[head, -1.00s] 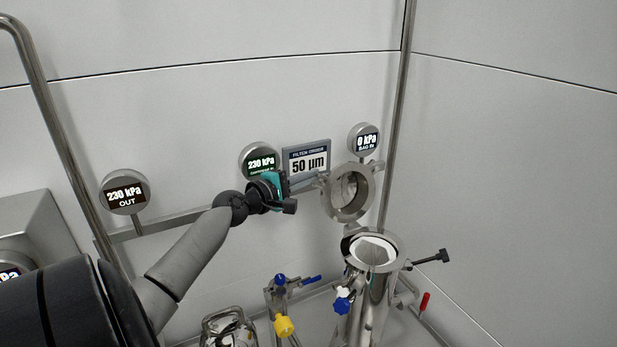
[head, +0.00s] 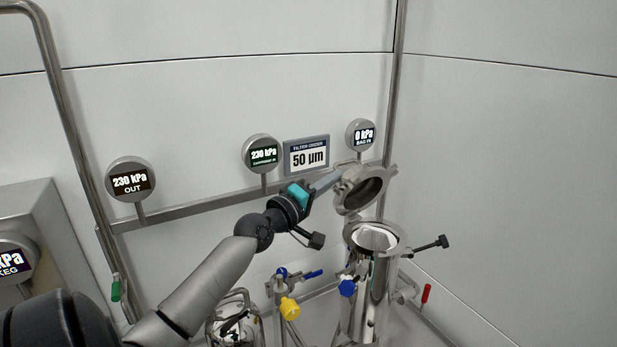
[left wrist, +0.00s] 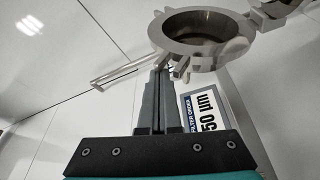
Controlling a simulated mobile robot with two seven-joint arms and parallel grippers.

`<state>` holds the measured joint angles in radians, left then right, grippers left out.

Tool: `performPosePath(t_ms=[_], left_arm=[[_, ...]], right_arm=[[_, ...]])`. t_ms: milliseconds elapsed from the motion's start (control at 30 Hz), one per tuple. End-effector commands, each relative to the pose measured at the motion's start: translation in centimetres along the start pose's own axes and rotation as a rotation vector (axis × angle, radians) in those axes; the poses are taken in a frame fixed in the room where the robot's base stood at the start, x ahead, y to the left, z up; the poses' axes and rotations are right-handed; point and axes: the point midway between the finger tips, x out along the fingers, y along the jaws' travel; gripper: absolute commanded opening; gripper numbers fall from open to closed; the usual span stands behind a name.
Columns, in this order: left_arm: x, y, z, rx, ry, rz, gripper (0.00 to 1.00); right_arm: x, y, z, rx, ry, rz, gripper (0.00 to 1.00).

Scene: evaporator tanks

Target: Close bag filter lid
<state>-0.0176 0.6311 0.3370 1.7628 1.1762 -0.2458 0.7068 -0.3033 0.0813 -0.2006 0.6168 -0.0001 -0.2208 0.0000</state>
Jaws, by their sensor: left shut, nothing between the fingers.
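The bag filter lid (head: 378,190), a round metal ring-shaped cap, is hinged above the bag filter housing (head: 378,290) and tilts partway over its open mouth. The white filter bag (head: 374,239) shows inside the mouth. My left gripper (head: 337,177) is shut and empty, its fingertips at the lid's left upper rim; whether they touch it I cannot tell. In the left wrist view the shut fingers (left wrist: 161,76) point at the near rim of the lid (left wrist: 155,38). My right gripper is in neither view.
A rod with a black knob (head: 441,241) sticks out right of the housing. Blue (head: 347,288) and yellow (head: 290,308) valve handles stand to the left. The filter order sign (head: 308,155) and gauges are behind. The right wall side is clear.

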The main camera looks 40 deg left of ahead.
Motion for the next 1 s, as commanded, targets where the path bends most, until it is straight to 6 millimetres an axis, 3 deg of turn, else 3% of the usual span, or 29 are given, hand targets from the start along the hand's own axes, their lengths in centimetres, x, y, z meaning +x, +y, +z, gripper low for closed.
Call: performPosePath(t_ms=[100, 400, 700, 1000], left_arm=[[-0.7, -0.5, 2.0, 0.105, -0.004, 0.036, 0.0], [-2.1, -1.0, 5.9, 0.375, -0.005, 0.129, 0.0], [-3.1, -2.2, 8.9, 0.475, -0.004, 0.163, 0.0], [-3.7, -3.4, 10.5, 0.531, -0.002, 0.184, 0.0]], right_arm=[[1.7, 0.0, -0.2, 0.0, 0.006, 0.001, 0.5], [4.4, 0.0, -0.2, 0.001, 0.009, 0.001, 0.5], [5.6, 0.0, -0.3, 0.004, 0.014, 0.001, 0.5], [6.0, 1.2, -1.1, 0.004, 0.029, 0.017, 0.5]])
